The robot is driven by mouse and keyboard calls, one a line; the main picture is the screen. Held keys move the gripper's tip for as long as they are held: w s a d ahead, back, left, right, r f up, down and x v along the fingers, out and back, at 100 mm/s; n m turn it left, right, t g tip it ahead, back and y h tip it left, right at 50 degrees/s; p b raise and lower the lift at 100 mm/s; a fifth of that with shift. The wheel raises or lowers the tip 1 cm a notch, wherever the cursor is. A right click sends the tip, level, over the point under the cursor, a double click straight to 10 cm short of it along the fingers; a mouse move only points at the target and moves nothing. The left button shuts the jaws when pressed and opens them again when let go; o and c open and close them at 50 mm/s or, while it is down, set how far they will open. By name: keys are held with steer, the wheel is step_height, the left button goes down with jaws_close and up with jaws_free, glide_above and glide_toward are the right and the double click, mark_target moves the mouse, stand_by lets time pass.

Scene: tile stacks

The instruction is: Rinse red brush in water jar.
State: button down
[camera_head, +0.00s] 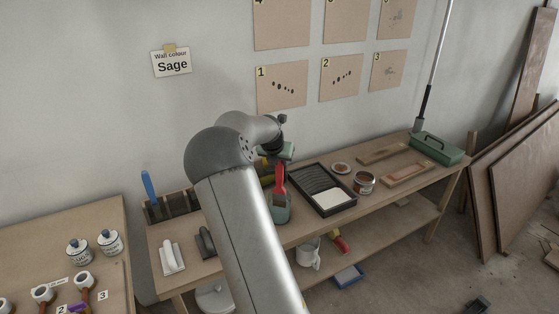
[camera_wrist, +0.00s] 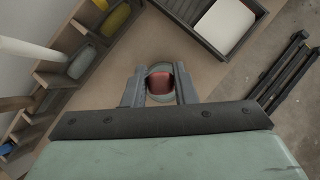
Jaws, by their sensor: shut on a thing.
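The red brush (camera_head: 280,179) hangs upright below my gripper (camera_head: 279,158), with its lower end at the water jar (camera_head: 283,215) on the bench. The jar is a grey-green vessel, and the brush's lower part overlaps it in the head view. I cannot tell how deep the brush reaches. In the wrist view, my gripper (camera_wrist: 159,90) is shut on the red brush (camera_wrist: 160,83), seen end-on between the two fingers. The round rim of the jar (camera_wrist: 159,68) shows around and beyond it. The bristles and the water are not clearly visible.
A black paint tray (camera_head: 341,207) with white paint stands right of the jar. An open tin (camera_head: 364,183) is further right. Left are a dark-handled tool (camera_head: 205,243) and a slotted rack (camera_head: 157,213) with a blue-handled tool. A green toolbox (camera_head: 437,148) sits at the far end.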

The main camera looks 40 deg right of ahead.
mark_target(279, 170)
steer(key=shift+f, duration=0.15)
steer(key=shift+f, duration=2.25)
steer(key=shift+p, duration=0.35)
stand_by(0.8)
